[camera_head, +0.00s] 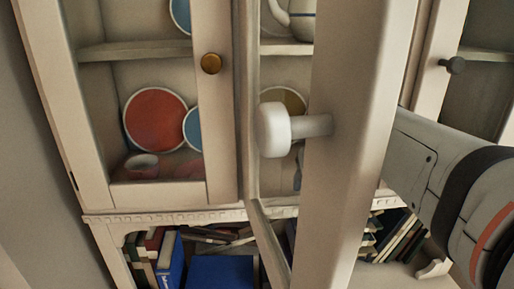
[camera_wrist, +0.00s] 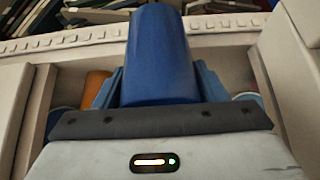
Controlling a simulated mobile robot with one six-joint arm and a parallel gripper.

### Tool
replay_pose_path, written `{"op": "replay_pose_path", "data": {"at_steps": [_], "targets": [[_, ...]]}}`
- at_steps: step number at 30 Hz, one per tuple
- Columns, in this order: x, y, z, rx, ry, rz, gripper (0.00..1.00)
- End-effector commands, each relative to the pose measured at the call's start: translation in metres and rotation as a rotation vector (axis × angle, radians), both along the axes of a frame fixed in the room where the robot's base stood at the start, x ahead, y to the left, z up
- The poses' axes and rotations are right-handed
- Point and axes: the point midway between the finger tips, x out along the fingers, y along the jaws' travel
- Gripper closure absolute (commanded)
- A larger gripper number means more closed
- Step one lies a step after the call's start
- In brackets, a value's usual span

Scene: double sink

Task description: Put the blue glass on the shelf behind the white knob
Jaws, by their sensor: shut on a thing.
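The blue glass (camera_wrist: 158,45) is between my gripper's (camera_wrist: 158,88) fingers in the wrist view. My gripper is shut on it. The white knob (camera_head: 273,130) is on the open cabinet door (camera_head: 345,165) in the head view. Behind that knob is a cabinet compartment with a shelf board (camera_head: 285,47); the knob and door hide much of it. My arm reaches in from the right behind the door, so my gripper and the glass are hidden in the head view.
The left cabinet door with a brass knob (camera_head: 211,63) is shut; a red plate (camera_head: 156,121) stands behind it. A white pitcher (camera_head: 301,22) stands on the upper shelf. A yellowish plate (camera_head: 288,100) is partly hidden behind the white knob. Books (camera_head: 165,255) fill the lower shelf.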

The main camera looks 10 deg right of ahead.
Motion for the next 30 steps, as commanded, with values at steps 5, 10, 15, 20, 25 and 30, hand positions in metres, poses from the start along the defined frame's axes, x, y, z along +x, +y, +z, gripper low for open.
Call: {"op": "replay_pose_path", "data": {"at_steps": [5, 10, 15, 20, 25, 30], "targets": [[0.044, 0.001, 0.01, -0.001, 0.003, 0.001, 0.63], [0.083, 0.001, 0.016, -0.001, 0.002, 0.002, 0.63], [0.114, 0.001, 0.02, -0.001, 0.001, 0.001, 0.63], [0.116, 0.017, 0.018, -0.001, -0.001, 0.004, 0.63], [0.116, 0.031, 0.019, -0.001, 0.0, 0.005, 0.63], [0.116, 0.059, 0.02, -0.001, -0.001, 0.008, 0.63]]}}
